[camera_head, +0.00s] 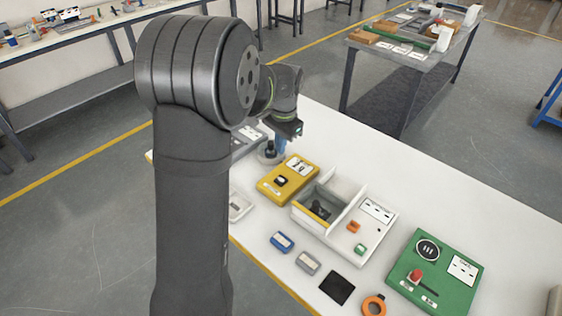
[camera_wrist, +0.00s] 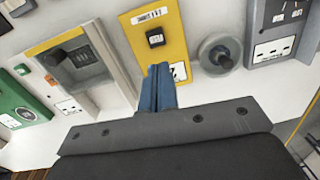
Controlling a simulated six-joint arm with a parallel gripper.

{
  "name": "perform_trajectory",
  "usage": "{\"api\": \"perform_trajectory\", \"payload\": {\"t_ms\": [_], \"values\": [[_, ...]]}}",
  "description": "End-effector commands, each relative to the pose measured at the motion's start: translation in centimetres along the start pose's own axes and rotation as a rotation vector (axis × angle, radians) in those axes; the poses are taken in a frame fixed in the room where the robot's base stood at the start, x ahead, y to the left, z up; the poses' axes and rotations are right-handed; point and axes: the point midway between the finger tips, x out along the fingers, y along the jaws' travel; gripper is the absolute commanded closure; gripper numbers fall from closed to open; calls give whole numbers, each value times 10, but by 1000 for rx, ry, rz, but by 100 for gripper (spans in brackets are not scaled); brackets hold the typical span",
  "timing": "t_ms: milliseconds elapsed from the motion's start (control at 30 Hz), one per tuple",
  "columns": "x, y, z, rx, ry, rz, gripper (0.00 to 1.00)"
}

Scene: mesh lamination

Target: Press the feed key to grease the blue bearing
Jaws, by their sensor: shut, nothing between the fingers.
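My gripper (camera_head: 280,149) has blue fingers pressed together and empty. In the wrist view the fingertips (camera_wrist: 159,70) point toward the near edge of a yellow box (camera_head: 270,191). This box has a black key (camera_head: 281,181) on top and a white label; the key also shows clear of my fingers in the wrist view (camera_wrist: 156,38). I cannot read which key is the feed key. A small blue block (camera_head: 281,241) with a pale top lies on the white table; I cannot tell whether it is the blue bearing. No contact between my gripper and any key shows.
A white box (camera_head: 338,242) has an open compartment and orange and green keys. A green box (camera_head: 453,288) with a red knob, a grey block (camera_head: 307,262) and an orange ring (camera_head: 374,306) are nearer.

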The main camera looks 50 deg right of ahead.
Motion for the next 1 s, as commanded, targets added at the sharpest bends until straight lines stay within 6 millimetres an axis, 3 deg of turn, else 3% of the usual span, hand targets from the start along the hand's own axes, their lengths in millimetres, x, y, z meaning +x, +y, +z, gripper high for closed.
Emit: {"api": "perform_trajectory", "payload": {"t_ms": [300,600,1000], "values": [[24,8,10,236,-211,-299,100],[23,12,1,450,-326,-575,100],[20,14,-6,515,-348,-659,100]]}}
